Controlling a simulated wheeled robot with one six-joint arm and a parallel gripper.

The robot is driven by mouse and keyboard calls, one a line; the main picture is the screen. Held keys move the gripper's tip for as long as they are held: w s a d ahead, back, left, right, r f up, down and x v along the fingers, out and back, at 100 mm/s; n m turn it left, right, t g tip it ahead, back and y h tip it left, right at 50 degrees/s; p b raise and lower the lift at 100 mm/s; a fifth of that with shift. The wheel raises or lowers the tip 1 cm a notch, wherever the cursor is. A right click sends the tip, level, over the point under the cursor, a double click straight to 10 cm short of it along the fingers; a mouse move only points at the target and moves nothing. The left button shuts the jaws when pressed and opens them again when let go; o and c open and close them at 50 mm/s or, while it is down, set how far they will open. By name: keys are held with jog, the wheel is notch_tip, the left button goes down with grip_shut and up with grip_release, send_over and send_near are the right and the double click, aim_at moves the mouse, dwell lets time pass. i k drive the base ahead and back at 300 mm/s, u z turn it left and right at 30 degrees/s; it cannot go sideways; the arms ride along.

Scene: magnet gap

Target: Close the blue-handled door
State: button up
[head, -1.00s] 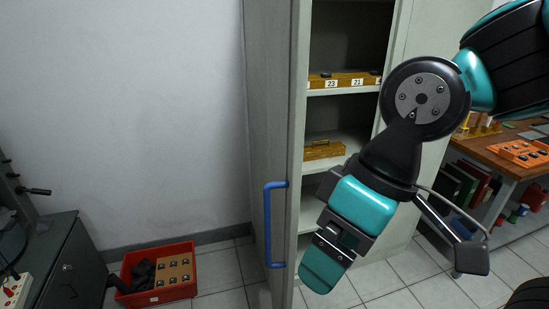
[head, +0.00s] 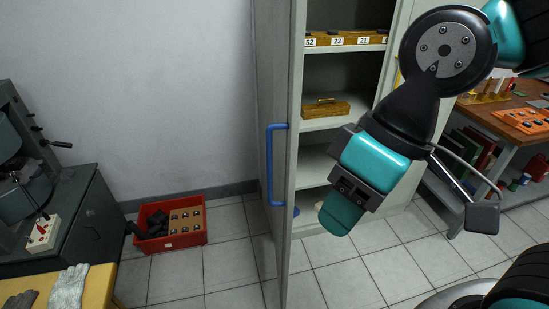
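The blue-handled door (head: 271,85) is a tall grey-green cabinet door, seen nearly edge-on and standing open. Its blue handle (head: 271,165) is an upright bar on the door's left face. The cabinet (head: 345,175) behind it shows open shelves with wooden boxes. My gripper (head: 342,216) is to the right of the door, in front of the cabinet opening, pointing down and left. It appears apart from the door and handle. Its fingertips overlap in this view, so the gap between them is hidden.
A red crate (head: 170,247) with dark items stands on the floor left of the door. A dark machine cabinet (head: 65,235) and a bench with gloves (head: 68,287) are at far left. A wooden workbench (head: 500,140) is at right. Tiled floor (head: 240,270) is clear around the door.

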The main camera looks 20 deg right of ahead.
aim_at(289, 16)
jog(key=z, duration=0.05)
jog(key=k, duration=0.25)
jog(key=u, duration=0.8)
jog(key=i, duration=0.6)
jog(key=z, duration=0.75)
